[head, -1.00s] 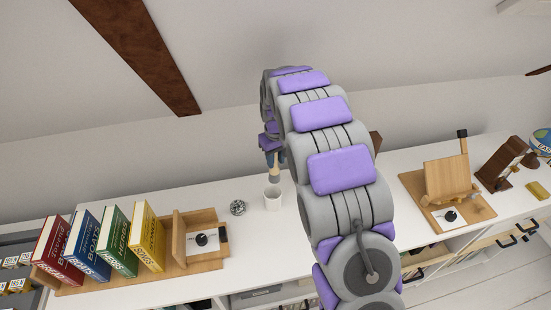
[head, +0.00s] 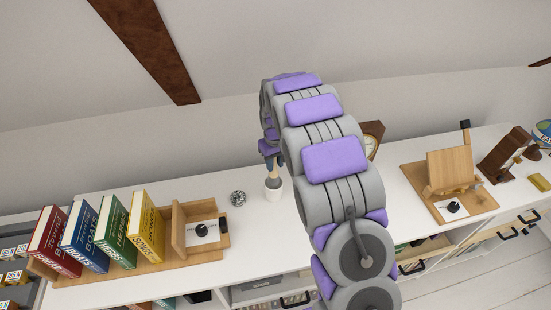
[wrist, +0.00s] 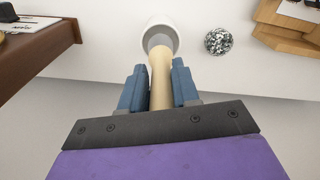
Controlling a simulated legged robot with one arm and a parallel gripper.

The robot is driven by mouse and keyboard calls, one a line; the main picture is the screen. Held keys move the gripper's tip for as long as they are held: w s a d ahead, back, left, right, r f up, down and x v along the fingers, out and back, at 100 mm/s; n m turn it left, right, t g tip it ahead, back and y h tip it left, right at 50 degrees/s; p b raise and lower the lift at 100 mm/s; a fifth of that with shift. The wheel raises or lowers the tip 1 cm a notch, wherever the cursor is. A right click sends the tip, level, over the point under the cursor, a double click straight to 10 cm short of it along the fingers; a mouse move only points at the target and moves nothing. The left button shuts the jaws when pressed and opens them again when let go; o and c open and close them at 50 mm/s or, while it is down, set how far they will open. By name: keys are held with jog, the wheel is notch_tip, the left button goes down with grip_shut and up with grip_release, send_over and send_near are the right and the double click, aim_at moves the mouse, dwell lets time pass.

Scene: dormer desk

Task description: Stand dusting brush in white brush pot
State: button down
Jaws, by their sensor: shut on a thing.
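The dusting brush has a pale handle (wrist: 160,78) and a grey end (wrist: 158,42). My gripper (wrist: 160,88) is shut on the handle, with a blue finger on each side. The white brush pot (wrist: 160,24) stands on the white desk top; it also shows in the head view (head: 273,195). In the head view my gripper (head: 271,153) is above the pot and the brush (head: 273,182) points down, roughly upright. Its grey end is at the pot's mouth and looks to be inside the rim. Its tip is hidden, so I cannot tell whether it touches the bottom.
A speckled ball (head: 238,198) lies left of the pot. Further left, a wooden book rack (head: 188,258) holds several books. A clock (head: 374,135) is behind my arm, and a wooden stand (head: 450,170) is to the right.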

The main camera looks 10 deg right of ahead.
aim_at(275, 172)
jog(key=shift+a+f, duration=0.2)
jog(key=shift+f, duration=0.45)
jog(key=shift+d+f, duration=0.15)
jog(key=shift+f, duration=0.65)
jog(key=shift+d+f, duration=0.1)
jog(key=shift+f, duration=0.65)
jog(key=shift+a+f, duration=0.1)
jog(key=shift+f, duration=0.35)
jog(key=c, duration=0.8)
grip_release()
jog(key=shift+o, duration=0.2)
jog(key=shift+r, duration=0.1)
notch_tip(275, 172, up, 17)
jog(key=p, duration=0.2)
jog(key=shift+s, duration=0.2)
